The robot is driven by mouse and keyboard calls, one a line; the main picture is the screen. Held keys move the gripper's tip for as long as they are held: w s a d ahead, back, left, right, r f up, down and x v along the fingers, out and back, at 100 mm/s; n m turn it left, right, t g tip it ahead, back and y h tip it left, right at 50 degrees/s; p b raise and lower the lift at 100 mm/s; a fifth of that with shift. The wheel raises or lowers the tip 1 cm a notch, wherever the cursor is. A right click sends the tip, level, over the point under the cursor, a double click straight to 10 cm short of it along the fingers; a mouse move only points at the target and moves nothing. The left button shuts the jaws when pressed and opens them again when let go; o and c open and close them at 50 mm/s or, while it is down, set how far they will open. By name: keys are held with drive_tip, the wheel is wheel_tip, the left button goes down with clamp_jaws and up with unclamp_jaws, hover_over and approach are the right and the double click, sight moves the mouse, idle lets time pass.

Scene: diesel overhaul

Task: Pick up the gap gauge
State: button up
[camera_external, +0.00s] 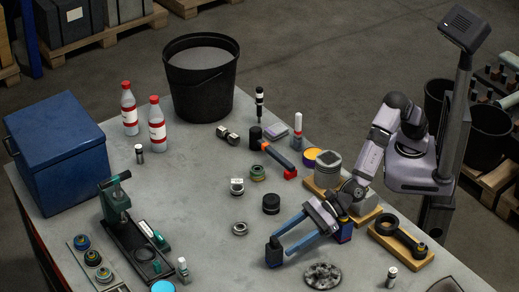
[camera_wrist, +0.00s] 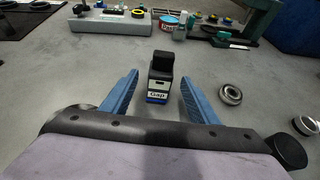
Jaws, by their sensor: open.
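The gap gauge is a small dark upright block with a pale label reading "Gap" and a blue lower edge. In the wrist view the gap gauge (camera_wrist: 159,76) stands at the level of my fingertips, with clear space on both sides. In the external view the gap gauge (camera_external: 273,252) is a dark block at the tips of my blue fingers. My gripper (camera_external: 283,244) is open and low over the table. In the wrist view my gripper (camera_wrist: 158,82) has its two blue fingers spread either side of the gauge, apart from it.
A metal ring (camera_external: 240,229) and a black cylinder (camera_external: 271,204) stand near my fingers. A grey perforated disc (camera_external: 323,276) lies at the front. A green press (camera_external: 118,205) stands left. The table around the gauge is mostly clear.

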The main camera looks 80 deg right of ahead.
sight(274, 249)
drive_tip(key=shift+p+x, duration=1.35)
drive_tip(key=shift+x, duration=1.2)
drive_tip(key=shift+f, duration=0.15)
drive_tip(key=shift+c, duration=0.6)
clamp_jaws()
drive_tip(key=shift+r, duration=0.2)
wheel_tip(274, 249, up, 10)
drive_tip(key=shift+f, duration=0.1)
